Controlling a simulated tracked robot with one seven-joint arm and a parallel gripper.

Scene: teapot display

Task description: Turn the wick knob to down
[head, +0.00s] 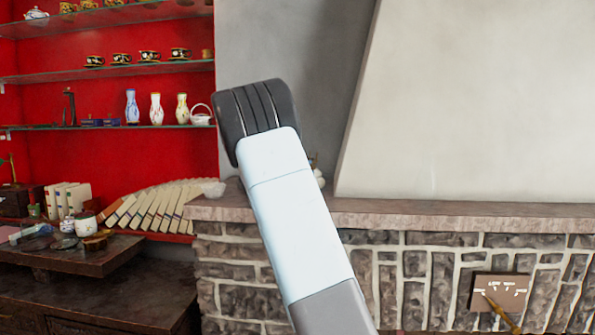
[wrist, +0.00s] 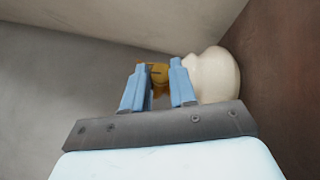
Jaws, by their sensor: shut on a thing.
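In the wrist view my gripper (wrist: 157,70) has its two blue fingers on either side of a small brass-coloured piece (wrist: 157,78), which looks like the wick knob, and is shut on it. A cream rounded body (wrist: 213,74) sits right beside the right finger; it looks like part of the lamp. In the head view my arm hides the gripper and most of the lamp. Only a bit of white (head: 319,179) and a small brownish tip show past the arm's right edge, above the mantel. The knob's setting cannot be read.
The stone mantel shelf (head: 450,215) runs below the arm, with free room to the right. A brown plaque (head: 484,288) with white marks and a stick across it is at the lower right. Red shelves with vases (head: 155,109) and cups, and a table (head: 75,258) with small items, stand left.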

